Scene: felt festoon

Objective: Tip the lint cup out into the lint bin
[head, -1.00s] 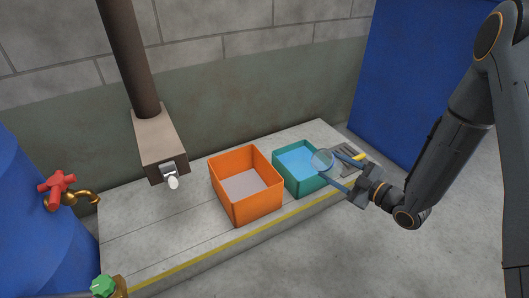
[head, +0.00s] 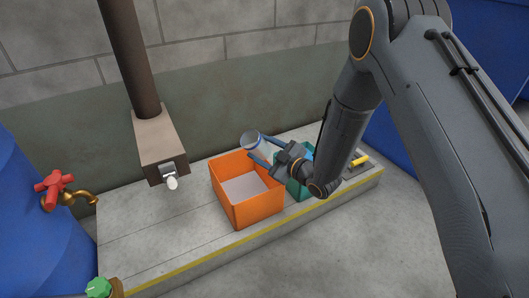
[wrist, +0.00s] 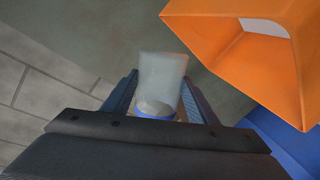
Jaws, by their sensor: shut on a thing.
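The lint cup (head: 254,145) is a small pale, see-through cup with a blue rim. My gripper (head: 263,150) is shut on it, one finger on each side. The cup is held in the air at the back right corner of the orange bin (head: 249,212), and it looks tilted. In the wrist view the cup (wrist: 162,78) stands between the fingers (wrist: 158,98); I cannot tell whether lint is in it. No label shows which bin is the lint bin.
A teal bin (head: 296,188) stands right of the orange one, partly hidden by my gripper. The ledge's left part is clear.

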